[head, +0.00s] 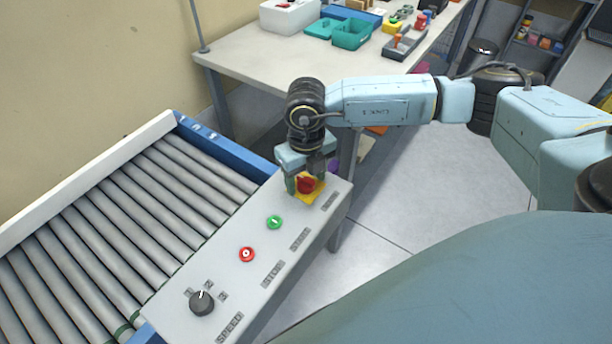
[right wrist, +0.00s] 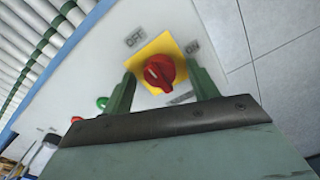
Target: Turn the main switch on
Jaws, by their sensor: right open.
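The main switch is a red rotary knob (head: 307,185) on a yellow square plate at the far end of the grey control panel (head: 225,250). In the right wrist view the red knob (right wrist: 159,71) sits on its yellow plate (right wrist: 158,46), between an OFF label (right wrist: 134,37) and an ON label (right wrist: 193,48). I cannot tell for sure which label it points to. My right gripper (head: 304,181) is open, with its fingers (right wrist: 160,84) on either side of the knob and gaps visible. It partly hides the plate in the head view. My left gripper is not in view.
The panel also carries a green button (head: 274,222), a red button (head: 247,254) and a black speed knob (head: 201,301). A roller conveyor (head: 120,220) runs along its left. A table (head: 260,60) with bins stands behind. Clear floor lies to the right.

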